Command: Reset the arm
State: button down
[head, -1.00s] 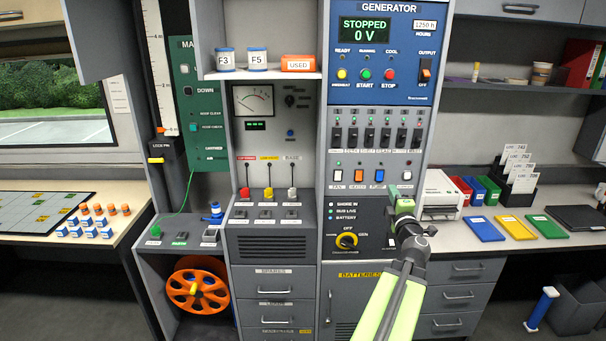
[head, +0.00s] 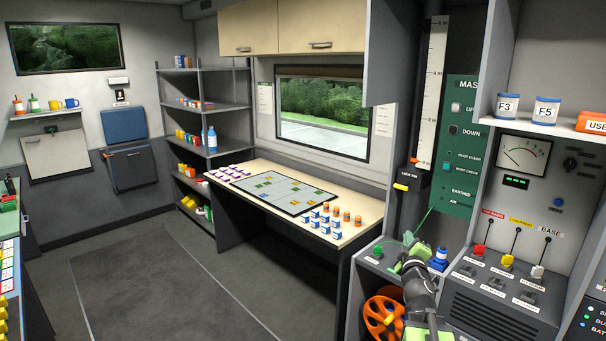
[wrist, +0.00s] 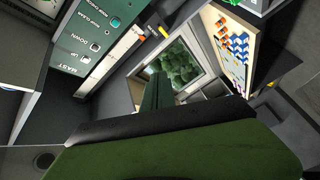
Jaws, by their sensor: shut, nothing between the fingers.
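My gripper (head: 409,241) is at the lower right of the head view, on my green and grey arm. It is shut and holds nothing. In that view it overlaps the shelf with the orange cable reel (head: 383,314), in front of the mast bay. In the wrist view my gripper (wrist: 158,85) reaches up the middle, its dark green fingers together, pointing toward the window. Nothing shows touching the fingertips.
The green mast panel (head: 463,135) and the lever console (head: 508,285) stand close on the right. A table (head: 345,240) with a grey board and several small pots is left of my arm. Open floor (head: 165,285) lies at the left.

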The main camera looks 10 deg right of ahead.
jog(key=w+a+f+m+g+y, duration=0.1)
jog(key=a+f+m+g, duration=0.1)
jog(key=a+f, duration=0.35)
jog(key=w+a+f+m+g, duration=0.1)
jog(key=w+a+f, duration=0.1)
jog(key=a, duration=0.7)
jog(key=s+a+f+m+g+y, duration=0.25)
jog(key=s+a+f+g, duration=0.25)
jog(key=a+f, duration=0.5)
jog(key=s+a+f+m+g+y, duration=0.1)
jog(key=s+a+f+g, duration=0.2)
jog(key=s, duration=0.5)
jog(key=s+a+f+m+g+y, duration=0.1)
jog(key=s+a+f+g+y, duration=0.1)
jog(key=s+g, duration=0.4)
jog(key=shift+s+a+f, duration=0.85)
jog(key=shift+s+f, duration=0.1)
jog(key=shift+s, duration=0.25)
jog(key=shift+d, duration=0.15)
